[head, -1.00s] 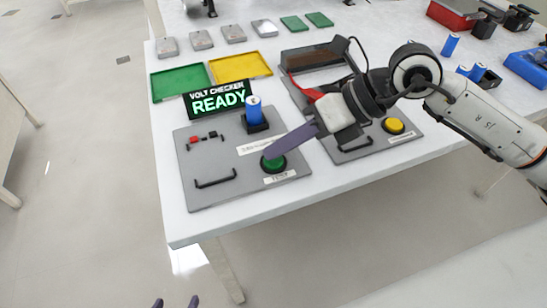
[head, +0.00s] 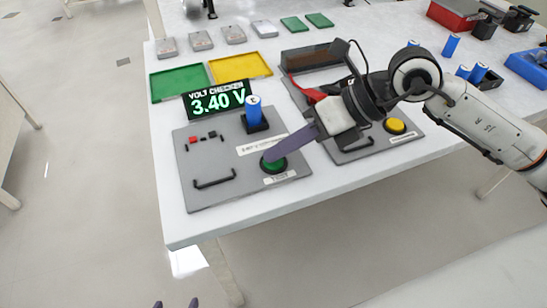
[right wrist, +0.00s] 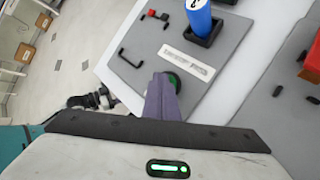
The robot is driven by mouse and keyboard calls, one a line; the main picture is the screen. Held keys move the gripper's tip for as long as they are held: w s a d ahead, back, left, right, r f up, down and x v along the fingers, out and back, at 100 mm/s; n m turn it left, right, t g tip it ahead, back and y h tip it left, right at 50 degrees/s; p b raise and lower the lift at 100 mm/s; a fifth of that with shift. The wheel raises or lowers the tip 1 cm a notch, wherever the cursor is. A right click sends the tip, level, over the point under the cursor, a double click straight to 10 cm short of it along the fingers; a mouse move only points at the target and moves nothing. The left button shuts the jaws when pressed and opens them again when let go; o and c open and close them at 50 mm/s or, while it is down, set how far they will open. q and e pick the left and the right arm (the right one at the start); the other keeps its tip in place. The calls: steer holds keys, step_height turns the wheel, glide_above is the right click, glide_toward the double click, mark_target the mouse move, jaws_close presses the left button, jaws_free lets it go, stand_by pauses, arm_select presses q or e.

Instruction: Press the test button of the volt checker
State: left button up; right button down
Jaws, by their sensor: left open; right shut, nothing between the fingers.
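The volt checker is a grey panel (head: 215,170) on the white table, with a display (head: 218,100) reading "3.40 V". A blue cell (head: 253,110) stands upright in its black holder (head: 257,124). The green test button (head: 274,166) is near the panel's front right corner; it also shows in the right wrist view (right wrist: 176,82). My right gripper (head: 268,158) is shut and empty, its purple fingertips at the green button, seemingly touching it. In the right wrist view the fingers (right wrist: 163,80) cover part of the button. My left gripper (head: 176,304) is open at the bottom edge, away from the table.
A green tray (head: 180,82) and a yellow tray (head: 240,66) lie behind the checker. A second grey panel with a yellow button (head: 394,126) is to the right, under my right arm. More blue cells (head: 478,72) stand farther right.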

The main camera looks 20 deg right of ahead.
mark_target(281, 162)
steer(key=shift+r+p, duration=0.55)
steer(key=shift+r, duration=0.2)
step_height(281, 162, up, 5)
steer(key=p, duration=0.3)
steer(key=shift+s, duration=0.1)
stand_by(0.9)
